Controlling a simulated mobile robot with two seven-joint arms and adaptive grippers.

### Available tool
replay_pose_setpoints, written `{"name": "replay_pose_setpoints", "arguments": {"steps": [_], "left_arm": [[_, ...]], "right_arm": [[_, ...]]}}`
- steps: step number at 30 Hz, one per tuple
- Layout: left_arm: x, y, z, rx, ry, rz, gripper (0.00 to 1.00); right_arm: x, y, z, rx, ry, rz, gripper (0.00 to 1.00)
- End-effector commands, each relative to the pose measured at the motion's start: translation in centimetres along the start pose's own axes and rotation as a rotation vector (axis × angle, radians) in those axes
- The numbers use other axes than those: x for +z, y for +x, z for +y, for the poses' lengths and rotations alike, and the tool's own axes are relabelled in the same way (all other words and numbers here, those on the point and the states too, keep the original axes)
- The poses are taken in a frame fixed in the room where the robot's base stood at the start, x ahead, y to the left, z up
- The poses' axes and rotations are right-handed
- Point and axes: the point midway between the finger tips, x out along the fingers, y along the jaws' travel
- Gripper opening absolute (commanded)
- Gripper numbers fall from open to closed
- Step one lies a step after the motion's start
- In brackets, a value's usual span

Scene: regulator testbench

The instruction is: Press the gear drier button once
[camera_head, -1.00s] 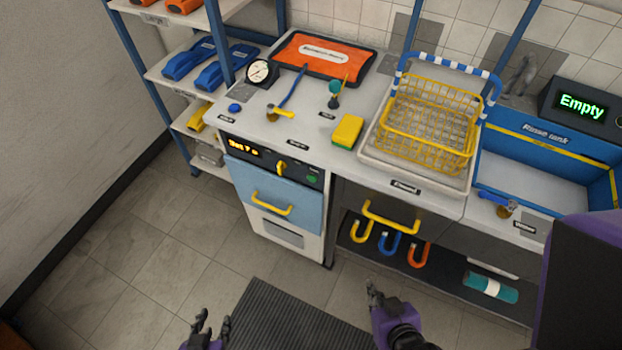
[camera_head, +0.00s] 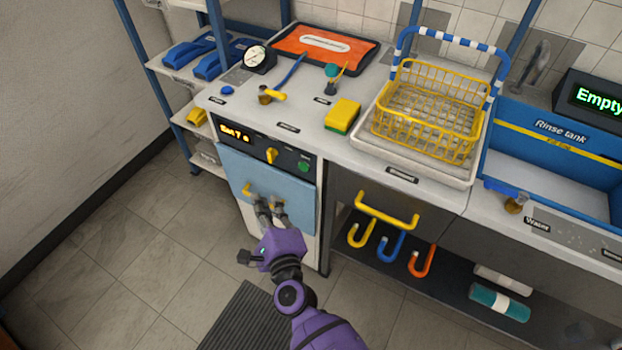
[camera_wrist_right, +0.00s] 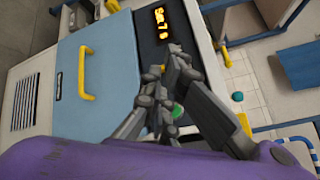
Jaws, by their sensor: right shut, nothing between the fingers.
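The gear drier (camera_head: 270,180) is a cabinet with a light blue front and a dark control panel on top. The panel has an orange lit display (camera_head: 235,132), a yellow knob (camera_head: 272,155) and a round green button (camera_head: 304,167) at its right end. In the right wrist view the green button (camera_wrist_right: 178,111) shows between my fingers. My right gripper (camera_head: 268,206) is shut and empty, in front of the blue front, below the panel in the head view. It partly covers the yellow handle (camera_head: 249,190). My left gripper is out of view.
A yellow drawer handle (camera_head: 387,211) sticks out to the right, above several coloured hooks. The counter above holds a yellow sponge (camera_head: 342,115), a gauge (camera_head: 259,59) and a wire basket (camera_head: 428,110). The floor (camera_head: 130,240) to the left is clear.

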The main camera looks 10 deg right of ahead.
Motion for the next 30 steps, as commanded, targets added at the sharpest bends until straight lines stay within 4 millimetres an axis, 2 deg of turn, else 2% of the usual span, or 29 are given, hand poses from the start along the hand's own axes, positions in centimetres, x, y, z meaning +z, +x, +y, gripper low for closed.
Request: {"name": "replay_pose_setpoints", "arguments": {"steps": [4,11,19,30], "left_arm": [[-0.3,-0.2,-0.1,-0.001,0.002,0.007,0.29],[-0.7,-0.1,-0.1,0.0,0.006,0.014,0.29],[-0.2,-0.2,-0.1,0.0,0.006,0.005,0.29],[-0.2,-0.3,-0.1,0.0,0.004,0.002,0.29]], "right_arm": [[-0.9,0.0,-0.8,-0.033,0.147,0.036,0.0],[-0.9,0.0,-0.8,-0.035,0.168,0.036,0.0],[-1.2,0.2,-1.0,-0.034,0.164,0.036,0.0],[-3.9,3.3,-3.1,-0.035,0.161,0.034,0.0]]}}
